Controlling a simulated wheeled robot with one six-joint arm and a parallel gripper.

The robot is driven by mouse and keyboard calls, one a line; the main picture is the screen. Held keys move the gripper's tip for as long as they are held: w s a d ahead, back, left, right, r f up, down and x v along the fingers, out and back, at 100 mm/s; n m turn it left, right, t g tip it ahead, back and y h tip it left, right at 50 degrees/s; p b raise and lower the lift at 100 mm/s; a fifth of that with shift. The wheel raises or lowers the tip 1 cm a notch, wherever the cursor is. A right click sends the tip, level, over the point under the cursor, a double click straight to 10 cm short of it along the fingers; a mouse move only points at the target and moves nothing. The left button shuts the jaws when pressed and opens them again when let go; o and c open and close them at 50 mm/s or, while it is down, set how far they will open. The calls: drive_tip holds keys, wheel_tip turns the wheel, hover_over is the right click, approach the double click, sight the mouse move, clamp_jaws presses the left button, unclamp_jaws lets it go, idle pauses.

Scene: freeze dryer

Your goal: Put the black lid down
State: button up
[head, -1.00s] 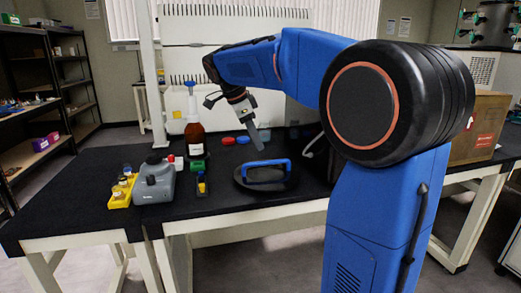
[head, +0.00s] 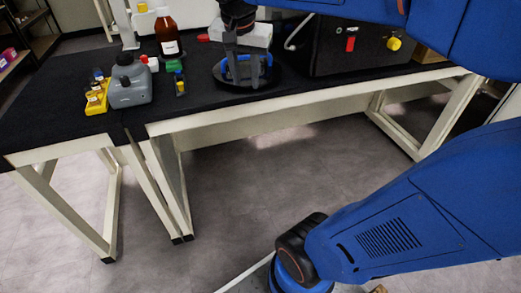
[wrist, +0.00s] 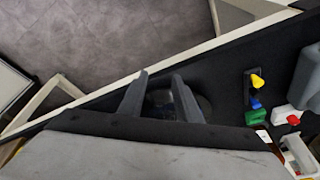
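The black lid (head: 243,86) is a round dark disc lying flat on the black table, close to its front edge. In the wrist view, the two fingers of my gripper (wrist: 160,92) are spread. Part of the dark lid (wrist: 160,103) shows between and beyond them. The handle is mostly in shadow there, and I cannot tell whether a finger touches it.
A black machine (head: 330,50) with a red switch and yellow knob stands right of the lid. A brown bottle (head: 168,36), a grey container (head: 130,82), a yellow rack (head: 97,98) and small coloured items are to the left. The table's front edge is close.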

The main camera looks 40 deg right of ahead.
drive_tip(key=s+a+f+n+t+y, duration=0.1)
drive_tip(key=s+a+f+n, duration=0.1)
drive_tip(key=s+f+n, duration=0.3)
drive_tip(key=s+a+f+n+t+y, duration=0.1)
drive_tip(key=s+a+f+n, duration=0.2)
drive_tip(key=s+f+n, duration=0.2)
drive_tip(key=s+f, duration=0.3)
drive_tip(key=s, duration=0.1)
